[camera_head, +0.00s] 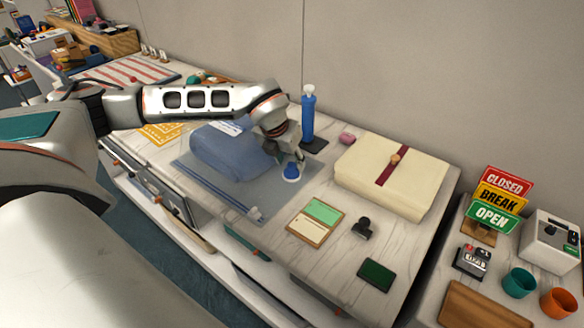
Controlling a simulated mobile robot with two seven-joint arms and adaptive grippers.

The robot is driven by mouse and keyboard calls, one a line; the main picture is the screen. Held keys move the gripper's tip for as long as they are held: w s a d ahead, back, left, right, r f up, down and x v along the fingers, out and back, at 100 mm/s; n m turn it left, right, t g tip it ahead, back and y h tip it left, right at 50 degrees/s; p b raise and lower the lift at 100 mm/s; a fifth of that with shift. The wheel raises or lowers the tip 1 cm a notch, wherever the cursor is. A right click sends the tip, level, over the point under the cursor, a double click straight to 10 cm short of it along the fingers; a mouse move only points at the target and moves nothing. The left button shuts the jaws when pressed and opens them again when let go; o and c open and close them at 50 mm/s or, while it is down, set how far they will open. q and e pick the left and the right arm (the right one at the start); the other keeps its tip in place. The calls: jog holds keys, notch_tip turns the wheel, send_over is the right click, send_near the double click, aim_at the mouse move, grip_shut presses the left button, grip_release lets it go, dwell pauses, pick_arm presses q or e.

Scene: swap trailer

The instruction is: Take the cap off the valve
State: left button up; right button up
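A small round blue cap with a pale rim (291,173) shows at the right edge of a grey-blue mat (215,190). I cannot tell whether a valve is under it. My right gripper is out of view.
A blue hand pump (308,117) stands upright behind the gripper. A cream box with a red band (396,172), a green and cream card (316,221), a black stamp (362,228) and a dark green pad (376,274) lie to the right. The front right tabletop is partly clear.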

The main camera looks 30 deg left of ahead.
aim_at(291, 165)
pick_arm(q)
jog(key=shift+x, duration=1.6)
jog(key=c, duration=0.5)
jog(key=shift+a, duration=0.1)
jog(key=shift+c, duration=0.2)
